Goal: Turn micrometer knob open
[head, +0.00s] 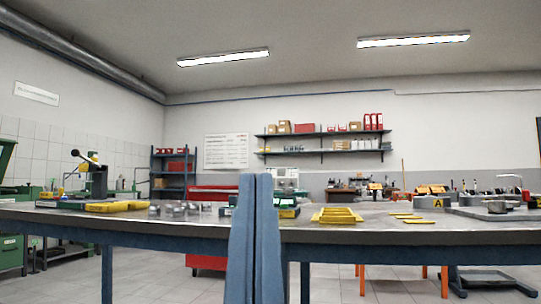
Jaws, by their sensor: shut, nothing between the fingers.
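I cannot make out a micrometer or its knob in the head view; the small tools on the workbench (400,238) are too far off to tell apart. Several small metal parts (178,209) stand on the bench left of the middle. A dark and green device (288,208) stands just right of the middle, partly hidden. Two tall blue-grey slabs, side by side with a thin seam, rise in front of the bench and cover its middle. They look like part of my own body. I cannot pick out my gripper.
Yellow trays lie on the bench at left (112,207) and right of the middle (337,215). A dark press with a lever (97,178) stands at the left. A red cabinet (207,263) shows behind the bench. A wall shelf (322,134) hangs at the back.

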